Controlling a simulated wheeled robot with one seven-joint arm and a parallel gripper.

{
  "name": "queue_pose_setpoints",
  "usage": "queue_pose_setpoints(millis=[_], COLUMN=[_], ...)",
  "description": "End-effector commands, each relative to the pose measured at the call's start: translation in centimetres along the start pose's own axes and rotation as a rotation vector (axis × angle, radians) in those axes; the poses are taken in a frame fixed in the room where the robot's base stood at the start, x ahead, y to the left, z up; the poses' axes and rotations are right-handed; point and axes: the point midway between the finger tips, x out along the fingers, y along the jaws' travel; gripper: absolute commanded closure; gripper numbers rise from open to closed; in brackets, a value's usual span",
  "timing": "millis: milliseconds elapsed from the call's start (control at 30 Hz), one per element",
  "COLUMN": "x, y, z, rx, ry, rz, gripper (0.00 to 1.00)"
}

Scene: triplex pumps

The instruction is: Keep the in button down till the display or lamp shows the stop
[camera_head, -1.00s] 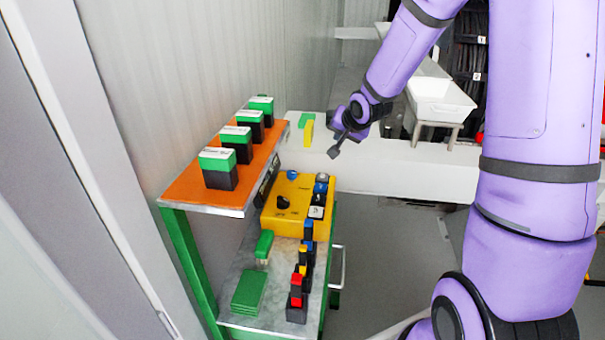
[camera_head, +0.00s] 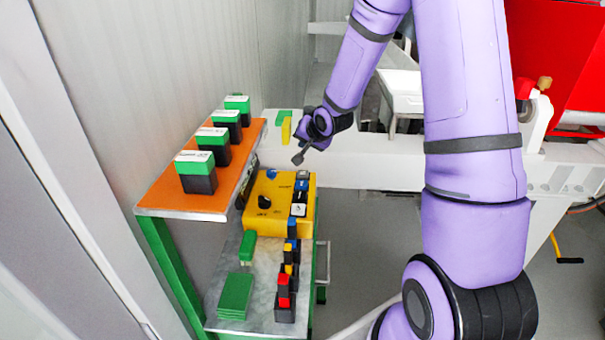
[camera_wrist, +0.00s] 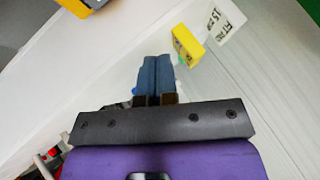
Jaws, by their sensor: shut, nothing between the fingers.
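A yellow control box (camera_head: 268,221) stands on the cart's lower shelf. On its top are a black knob (camera_head: 264,201), a blue button (camera_head: 272,174) and a row of buttons or switches (camera_head: 300,195) along the right side. Which of them is the in button cannot be read. A dark panel (camera_head: 247,183) at the box's left side is seen edge-on, so any display is unreadable. My gripper (camera_head: 298,159) is shut and empty, in the air above the far right of the box, touching nothing. In the wrist view its fingers (camera_wrist: 157,75) are together.
An orange shelf (camera_head: 172,200) with several green-and-black blocks stands left of the box. Green plates (camera_head: 236,296) and small coloured blocks (camera_head: 284,290) lie in front of it. A white beam (camera_head: 375,172) runs behind. A yellow block (camera_wrist: 186,45) shows beyond my fingers.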

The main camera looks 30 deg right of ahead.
Motion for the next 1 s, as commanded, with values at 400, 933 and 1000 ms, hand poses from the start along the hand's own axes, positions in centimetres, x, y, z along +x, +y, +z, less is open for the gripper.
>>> queue_pose_setpoints(millis=[400, 933, 1000], x=[3.6, 4.8, 4.8], y=[2.7, 3.5, 3.5], z=[2.7, 3.5, 3.5], rx=[0.001, -0.001, -0.001], ry=[-0.002, 0.000, 0.000], rz=[0.003, 0.001, 0.001], gripper=[1.00, 1.00, 1.00])
